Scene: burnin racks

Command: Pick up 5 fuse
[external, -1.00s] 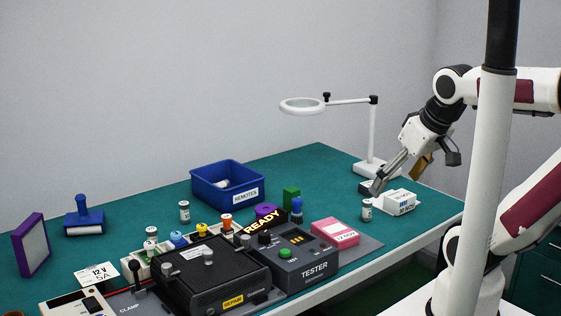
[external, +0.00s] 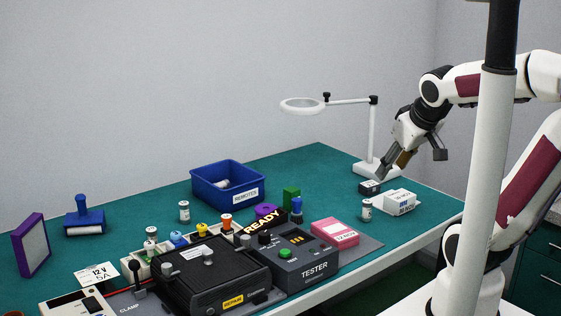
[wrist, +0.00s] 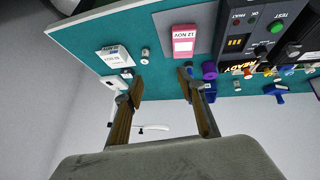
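Small cylinders that look like fuses stand on the green bench; I cannot read a 5 on any. One white cylinder (external: 366,210) stands beside the white carton; it also shows in the wrist view (wrist: 145,56). Another white cylinder (external: 184,211) stands in front of the blue bin. Several cylinders with coloured tops, one orange (external: 226,221), one yellow (external: 202,229), stand in a pale rack behind the black fixture. My gripper (external: 390,170) is above the bench's right end, near the small dark box. In the wrist view my gripper (wrist: 160,88) is open and empty.
A white carton (external: 399,202) and small dark box (external: 369,187) lie below my gripper, near the magnifier lamp stand (external: 373,135). The blue REMOTES bin (external: 215,192), TESTER box (external: 300,265), pink box (external: 336,237) and black fixture (external: 205,285) crowd the bench. The back centre is clear.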

